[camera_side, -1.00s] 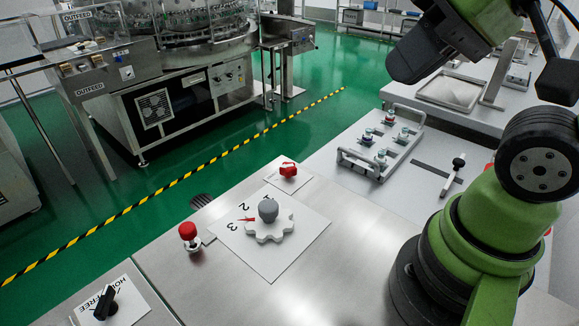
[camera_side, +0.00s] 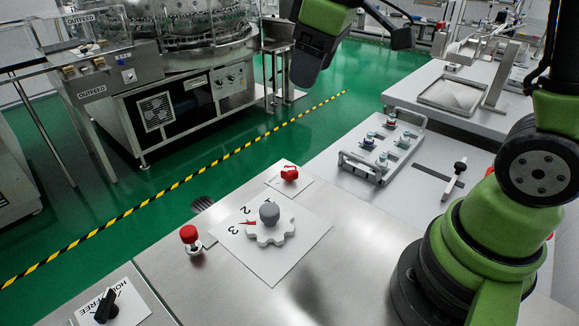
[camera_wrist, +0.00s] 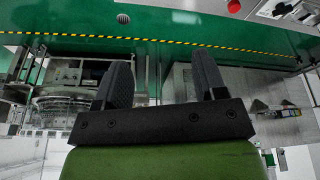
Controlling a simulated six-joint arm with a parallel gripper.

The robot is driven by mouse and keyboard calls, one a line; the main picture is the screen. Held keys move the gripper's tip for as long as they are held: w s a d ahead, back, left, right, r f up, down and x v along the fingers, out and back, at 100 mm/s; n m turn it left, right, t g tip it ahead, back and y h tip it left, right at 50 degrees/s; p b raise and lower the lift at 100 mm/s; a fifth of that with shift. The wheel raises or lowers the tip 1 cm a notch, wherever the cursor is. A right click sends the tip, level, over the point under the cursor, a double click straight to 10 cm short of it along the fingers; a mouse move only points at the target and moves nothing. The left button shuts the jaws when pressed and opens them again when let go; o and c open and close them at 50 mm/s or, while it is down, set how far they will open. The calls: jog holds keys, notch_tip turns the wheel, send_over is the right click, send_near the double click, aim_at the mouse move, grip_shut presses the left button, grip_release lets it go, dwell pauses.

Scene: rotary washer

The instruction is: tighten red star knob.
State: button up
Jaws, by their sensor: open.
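The red star knob (camera_side: 289,173) sits on a small white plate at the far edge of the steel table in the side view. Its lobes are too small to tell apart. My gripper (camera_side: 304,68) hangs high, behind and above the knob in the picture, well apart from it and holding nothing. In the wrist view my gripper (camera_wrist: 162,82) shows two dark fingers spread wide with nothing between them.
A grey knob on a white scalloped wheel (camera_side: 284,228) stands on a numbered plate. A red mushroom knob (camera_side: 189,235) is to its left, a black knob (camera_side: 106,306) nearer. A handled tray (camera_side: 358,164) lies right. The washer machine (camera_side: 180,70) stands beyond the green floor.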

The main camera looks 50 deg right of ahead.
jog(key=w+d+f+n+g, duration=0.2)
jog(key=w+f+n, duration=0.1)
jog(key=w+f, duration=0.25)
jog(key=n+g, duration=0.1)
jog(key=n, duration=0.3)
send_over(290, 169)
jog(key=shift+h, duration=0.3)
notch_tip(290, 169, down, 11)
notch_tip(290, 169, down, 9)
jog(key=shift+a+f, duration=0.1)
jog(key=c, duration=0.9)
